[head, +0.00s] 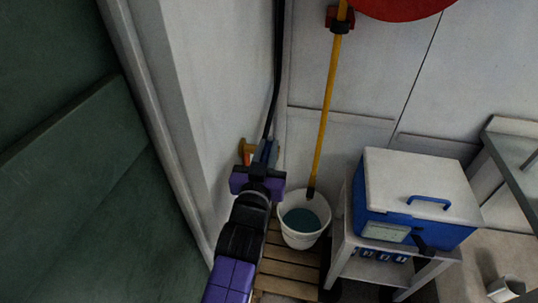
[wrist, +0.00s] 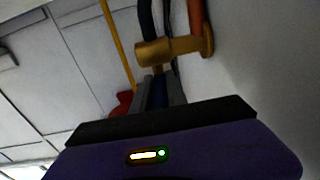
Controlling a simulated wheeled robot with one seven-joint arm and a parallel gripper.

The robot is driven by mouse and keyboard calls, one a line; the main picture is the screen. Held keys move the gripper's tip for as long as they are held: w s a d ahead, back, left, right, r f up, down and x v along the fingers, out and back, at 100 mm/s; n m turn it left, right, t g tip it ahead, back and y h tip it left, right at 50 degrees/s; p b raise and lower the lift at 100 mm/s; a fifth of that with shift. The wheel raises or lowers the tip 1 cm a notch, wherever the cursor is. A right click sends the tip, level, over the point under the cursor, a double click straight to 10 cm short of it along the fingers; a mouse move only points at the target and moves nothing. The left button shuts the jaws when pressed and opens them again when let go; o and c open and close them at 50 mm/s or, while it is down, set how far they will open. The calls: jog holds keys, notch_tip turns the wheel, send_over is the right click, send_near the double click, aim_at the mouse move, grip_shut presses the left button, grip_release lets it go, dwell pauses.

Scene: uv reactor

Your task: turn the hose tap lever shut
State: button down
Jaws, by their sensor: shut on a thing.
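The brass hose tap (wrist: 165,50) is on the pale wall, its body reaching sideways from a wall fitting in the wrist view. In the head view a small orange-brown part of the tap (head: 247,152) shows just left of my gripper. My gripper (wrist: 158,88) is shut on the blue tap lever (wrist: 158,95), of which only a dark blue strip shows between the two grey fingers. In the head view my gripper (head: 266,150) is low at the wall corner, and the lever is hard to tell there. The lever's exact angle is mostly hidden.
A black hose (head: 276,70) runs down the corner. A yellow pole (head: 323,110) stands in a white bucket (head: 304,235) of dark liquid on wooden slats (head: 290,264). A blue box with white lid (head: 415,185) sits on a stand at right. A green panel (head: 80,170) fills the left.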

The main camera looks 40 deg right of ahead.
jog(key=shift+f+g+b, duration=0.15)
jog(key=shift+g+b, duration=0.15)
dwell(0.5)
jog(key=c, duration=1.3)
grip_release()
jog(key=shift+b+v, duration=0.75)
jog(key=shift+v, duration=3.2)
jog(key=shift+w+a+f, duration=0.1)
jog(key=shift+a+f, duration=0.05)
